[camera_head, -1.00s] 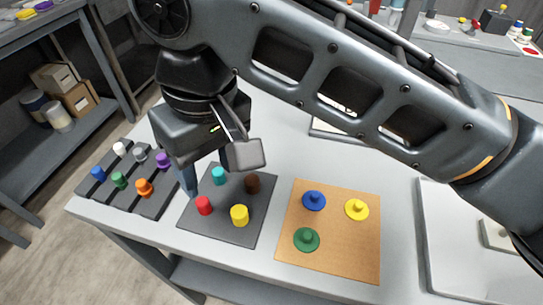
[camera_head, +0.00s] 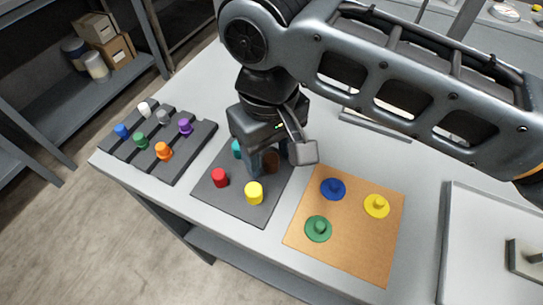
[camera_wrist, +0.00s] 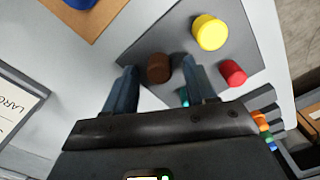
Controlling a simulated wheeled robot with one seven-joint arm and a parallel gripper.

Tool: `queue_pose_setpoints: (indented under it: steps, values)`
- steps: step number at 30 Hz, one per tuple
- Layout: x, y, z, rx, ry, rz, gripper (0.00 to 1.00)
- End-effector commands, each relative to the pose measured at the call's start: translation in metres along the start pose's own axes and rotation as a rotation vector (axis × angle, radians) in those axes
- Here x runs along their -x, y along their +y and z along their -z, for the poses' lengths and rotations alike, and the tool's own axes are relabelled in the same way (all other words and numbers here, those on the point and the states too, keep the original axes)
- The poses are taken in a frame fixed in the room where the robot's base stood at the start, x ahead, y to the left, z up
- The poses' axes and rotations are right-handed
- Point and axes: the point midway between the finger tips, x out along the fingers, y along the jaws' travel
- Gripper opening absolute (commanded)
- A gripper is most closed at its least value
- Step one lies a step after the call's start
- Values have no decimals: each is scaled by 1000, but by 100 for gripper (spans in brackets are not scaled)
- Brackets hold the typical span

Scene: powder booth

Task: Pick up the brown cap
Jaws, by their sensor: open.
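The brown cap (camera_wrist: 158,68) stands on the dark grey mat (camera_wrist: 150,38) and lies between the two finger tips in the wrist view. In the head view the brown cap (camera_head: 271,162) is partly covered by my gripper (camera_head: 264,160). My gripper is open, with its fingers (camera_wrist: 163,80) apart and pointing down at the cap's two sides. I cannot tell whether a finger touches it. A red cap (camera_head: 220,178), a yellow cap (camera_head: 254,193) and a teal cap (camera_head: 237,149), partly hidden, stand on the same mat.
A dark rack (camera_head: 179,173) with several coloured caps stands at the left. A cork board (camera_head: 335,255) with blue (camera_head: 333,188), yellow (camera_head: 377,206) and green (camera_head: 318,229) knobbed discs lies at the right. A white tray (camera_head: 452,245) lies further right.

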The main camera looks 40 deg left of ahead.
Motion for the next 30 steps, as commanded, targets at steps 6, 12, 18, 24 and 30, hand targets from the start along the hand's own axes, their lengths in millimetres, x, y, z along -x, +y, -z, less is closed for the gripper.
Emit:
queue_pose_setpoints:
  steps: [6, 12, 18, 24, 30]
  values:
    - [-1, 0, 0, 0, 0, 0, 56]
    - [0, 0, 0, 0, 0, 0, 37]
    - [0, 0, 0, 0, 0, 0, 18]
    - [0, 0, 0, 0, 0, 0, 0]
    - [0, 0, 0, 0, 0, 0, 0]
